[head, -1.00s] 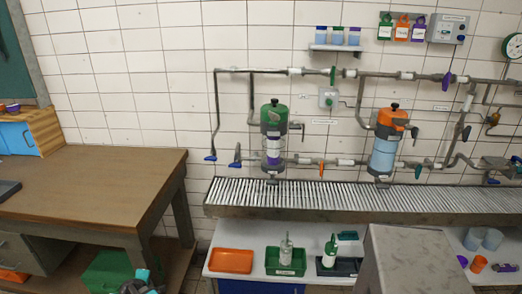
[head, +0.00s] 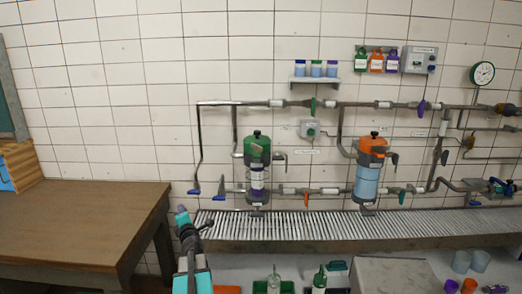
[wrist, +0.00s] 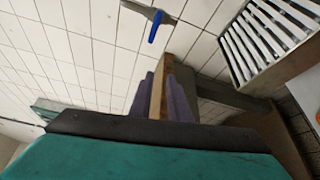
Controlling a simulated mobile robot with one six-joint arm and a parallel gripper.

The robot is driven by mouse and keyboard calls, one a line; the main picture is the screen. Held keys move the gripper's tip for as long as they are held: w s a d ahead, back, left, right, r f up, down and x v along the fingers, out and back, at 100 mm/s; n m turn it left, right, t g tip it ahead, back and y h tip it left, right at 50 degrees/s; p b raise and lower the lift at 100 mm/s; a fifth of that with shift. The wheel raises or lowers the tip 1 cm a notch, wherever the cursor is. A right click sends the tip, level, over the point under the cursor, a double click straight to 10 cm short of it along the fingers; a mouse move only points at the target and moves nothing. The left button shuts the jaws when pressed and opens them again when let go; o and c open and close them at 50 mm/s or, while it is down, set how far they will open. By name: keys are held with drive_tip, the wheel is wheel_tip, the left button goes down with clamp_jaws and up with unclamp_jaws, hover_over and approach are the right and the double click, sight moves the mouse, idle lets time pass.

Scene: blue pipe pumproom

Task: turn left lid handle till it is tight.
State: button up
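The left canister (head: 257,178) stands upright on the pipework above the grated trough, with a green lid (head: 257,151) and a black knob on top. A small dark lever (head: 281,155), which looks like the lid handle, sticks out at the lid's right side. My gripper (head: 182,211) is in front of the trough's left end, below and left of the canister, touching nothing. In the wrist view its two purple fingers (wrist: 164,98) stand apart with only background between them. The canister and its handle do not show in the wrist view.
A similar canister (head: 367,180) with an orange lid stands to the right. Pipes with blue valve levers (head: 194,192) run left of the green one; a blue lever (wrist: 154,26) shows in the wrist view. A wooden table (head: 85,225) is at left, the grated trough (head: 330,243) below.

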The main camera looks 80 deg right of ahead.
drive_tip(key=s+d+r+n+t+h, duration=0.15)
drive_tip(key=s+d+r+n, duration=0.3)
drive_tip(key=s+r, duration=0.55)
drive_tip(key=n+t+y, duration=0.2)
drive_tip(key=n+y, duration=0.1)
drive_tip(key=n, duration=1.1)
approach(262, 148)
drive_tip(key=v, duration=0.3)
drive_tip(key=shift+s+b, duration=0.1)
drive_tip(key=shift+b, duration=0.25)
drive_tip(key=shift+r, duration=0.1)
drive_tip(key=p+x, duration=0.3)
drive_tip(key=x, duration=1)
drive_tip(key=shift+w+d+p, duration=0.25)
drive_tip(key=shift+p, duration=0.05)
